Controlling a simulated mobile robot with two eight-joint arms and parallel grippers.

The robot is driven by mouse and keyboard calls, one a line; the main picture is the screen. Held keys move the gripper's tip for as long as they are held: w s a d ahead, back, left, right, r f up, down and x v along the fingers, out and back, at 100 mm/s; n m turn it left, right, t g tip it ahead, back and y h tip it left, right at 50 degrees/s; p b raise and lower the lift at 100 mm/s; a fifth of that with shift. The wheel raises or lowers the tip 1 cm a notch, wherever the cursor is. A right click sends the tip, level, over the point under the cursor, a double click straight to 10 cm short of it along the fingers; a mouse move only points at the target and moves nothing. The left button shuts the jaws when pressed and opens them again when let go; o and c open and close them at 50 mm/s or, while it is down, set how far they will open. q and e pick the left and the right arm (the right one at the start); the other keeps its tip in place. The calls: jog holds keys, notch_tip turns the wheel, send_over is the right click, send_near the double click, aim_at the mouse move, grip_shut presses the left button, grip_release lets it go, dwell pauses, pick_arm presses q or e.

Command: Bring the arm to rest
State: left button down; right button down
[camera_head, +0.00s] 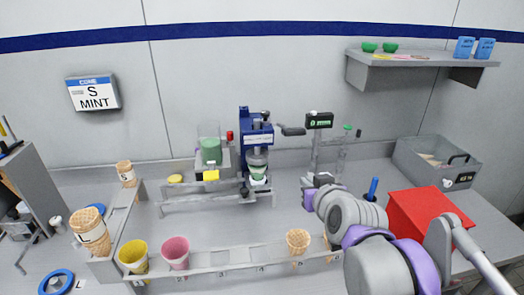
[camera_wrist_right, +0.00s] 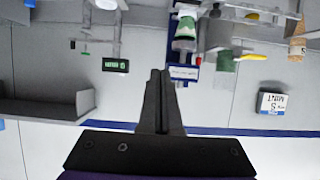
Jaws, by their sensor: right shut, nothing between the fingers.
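My right gripper (camera_head: 323,179) is at the end of my right arm, which reaches in from the lower right. It is held over the middle-right of the counter, in front of the green-lit display post. In the right wrist view its dark fingers (camera_wrist_right: 160,76) are pressed together with nothing between them. That view appears upside down, with the blue machine (camera_wrist_right: 182,75) just beyond the fingers. My left gripper does not show.
A red box (camera_head: 415,212) and a grey bin (camera_head: 405,158) stand to the right of my arm. The blue machine (camera_head: 250,140) stands at the back. A front rack (camera_head: 205,272) holds cones and cups. A shelf (camera_head: 425,62) hangs at upper right.

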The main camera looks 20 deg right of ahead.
jog(key=s+a+f+n+g+y+p, duration=0.1)
jog(key=s+a+f+g+p, duration=0.2)
jog(key=s+a+f, duration=0.3)
jog(key=s+a+f+n+g+y+p, duration=0.1)
jog(key=s+a+f+g+y+p, duration=0.1)
jog(key=s+a+f, duration=0.4)
jog(key=s+f+g+p, duration=0.1)
jog(key=s+f+g, duration=0.1)
jog(key=s+f, duration=0.3)
notch_tip(320, 180, down, 4)
jog(key=shift+f+n, duration=0.1)
jog(key=shift+n, duration=0.2)
jog(key=shift+a, duration=0.1)
